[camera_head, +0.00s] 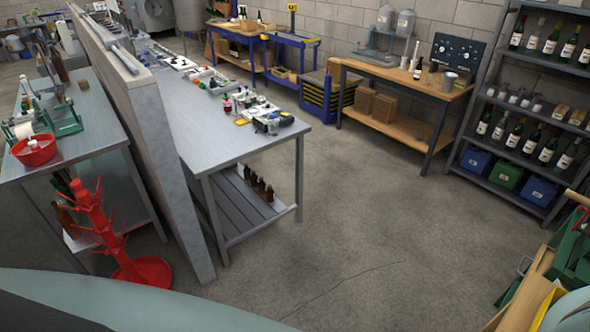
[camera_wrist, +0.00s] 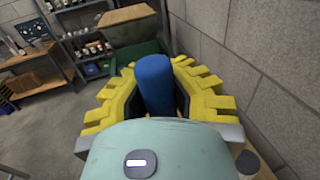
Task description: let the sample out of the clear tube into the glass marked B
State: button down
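My gripper (camera_wrist: 158,88) shows in the wrist view with stepped yellow fingers and dark inner pads. An upright blue cylinder (camera_wrist: 154,72) with a rounded top stands between the pads, which lie close on both sides of it. The gripper appears shut on it. My wrist hides its lower end, and no clear part of a tube shows. I cannot make out a glass marked B. Several small glasses (camera_head: 515,97) stand on the rack at the right in the head view. Small vessels and instruments, too small to identify, stand on the long metal table (camera_head: 215,133).
A grey upright partition (camera_head: 150,130) runs along the long table's left side. A red bottle tree (camera_head: 92,215) stands on the floor at left. A wooden bench (camera_head: 400,83) is at the back, beside the bottle rack (camera_head: 475,105). The middle floor is clear. A grey block wall (camera_wrist: 250,50) is close at right in the wrist view.

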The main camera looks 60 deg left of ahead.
jog(key=shift+f, duration=0.1)
dwell(0.3)
jog(key=shift+f+b, duration=1.35)
jog(key=shift+f, duration=0.25)
jog(key=shift+f+b, duration=0.3)
jog(key=shift+f, duration=0.1)
dwell(0.4)
jog(key=shift+r, duration=0.1)
dwell(4.0)
